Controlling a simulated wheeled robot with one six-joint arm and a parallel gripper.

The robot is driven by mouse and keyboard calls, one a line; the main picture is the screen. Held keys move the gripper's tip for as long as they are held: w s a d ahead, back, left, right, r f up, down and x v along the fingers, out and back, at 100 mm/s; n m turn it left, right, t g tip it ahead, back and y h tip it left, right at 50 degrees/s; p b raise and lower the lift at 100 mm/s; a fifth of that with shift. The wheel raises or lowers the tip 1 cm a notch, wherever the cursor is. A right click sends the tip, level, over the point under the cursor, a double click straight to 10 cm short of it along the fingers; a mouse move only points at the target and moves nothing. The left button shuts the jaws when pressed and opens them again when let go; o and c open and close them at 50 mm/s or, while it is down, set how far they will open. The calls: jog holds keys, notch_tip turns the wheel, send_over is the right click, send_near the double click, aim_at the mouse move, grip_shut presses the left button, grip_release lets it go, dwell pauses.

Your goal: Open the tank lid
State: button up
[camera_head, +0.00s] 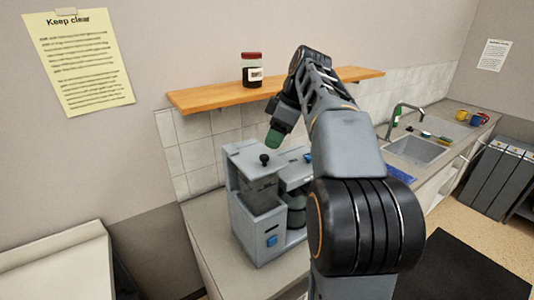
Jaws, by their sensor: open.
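A grey coffee machine (268,235) stands on the counter, left of my arm. The tank lid (247,163) is the flat grey top on its left part, with a small black knob (264,158) on it. The lid looks closed. My gripper (274,138) points down just above and slightly right of the knob, apart from it as far as I can see. Its green fingertip shows and the gripper holds nothing that I can see. My arm hides the right side of the machine.
A wooden shelf (222,97) with a dark, red-capped jar (252,72) runs along the wall behind the machine. A sink (416,150) with a tap is at the right. Bare counter (205,222) lies left of the machine.

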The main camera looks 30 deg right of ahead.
aim_at(266, 156)
jog(key=shift+x, duration=3.1)
jog(key=shift+c, duration=0.5)
grip_shut()
